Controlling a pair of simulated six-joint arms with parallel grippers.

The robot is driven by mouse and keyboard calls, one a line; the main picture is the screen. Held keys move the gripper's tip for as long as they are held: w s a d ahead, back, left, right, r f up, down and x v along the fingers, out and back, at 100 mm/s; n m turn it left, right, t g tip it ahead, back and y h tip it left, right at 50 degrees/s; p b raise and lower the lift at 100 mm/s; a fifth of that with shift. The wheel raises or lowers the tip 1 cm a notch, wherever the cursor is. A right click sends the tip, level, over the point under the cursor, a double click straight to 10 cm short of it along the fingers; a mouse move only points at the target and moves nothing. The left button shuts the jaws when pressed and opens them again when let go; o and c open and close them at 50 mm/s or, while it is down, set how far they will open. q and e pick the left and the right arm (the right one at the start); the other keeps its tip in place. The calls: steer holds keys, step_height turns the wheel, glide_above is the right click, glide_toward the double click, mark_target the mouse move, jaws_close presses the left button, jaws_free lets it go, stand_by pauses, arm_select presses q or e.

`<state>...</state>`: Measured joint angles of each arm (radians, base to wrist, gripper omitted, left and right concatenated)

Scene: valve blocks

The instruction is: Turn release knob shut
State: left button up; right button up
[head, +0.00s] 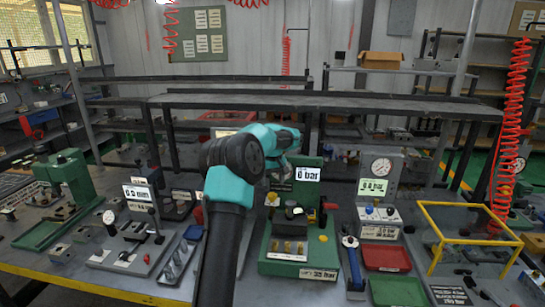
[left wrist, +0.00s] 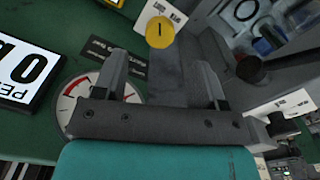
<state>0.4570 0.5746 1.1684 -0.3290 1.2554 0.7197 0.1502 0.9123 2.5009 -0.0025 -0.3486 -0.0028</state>
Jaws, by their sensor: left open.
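A green valve block (head: 290,245) stands at the middle of the bench, with a display reading 0 bar (head: 308,174). A yellow round knob (left wrist: 160,32) with a dark mark shows in the left wrist view, beside a white label; I cannot tell whether it is the release knob. My left gripper (left wrist: 162,68) is open, its two fingers apart with nothing between them. The knob lies beyond the fingertips, apart from them. In the head view my left arm hides part of the block's left side. My right gripper is in neither view.
A gauge (left wrist: 72,98) and a display (left wrist: 25,75) sit close to my left gripper. A dark round knob (left wrist: 251,68) lies to its right. A green press (head: 70,190) stands left.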

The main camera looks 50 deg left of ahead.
mark_target(273, 194)
arm_select(q)
step_height(273, 194, up, 11)
stand_by(0.3)
steer(key=shift+f, duration=0.15)
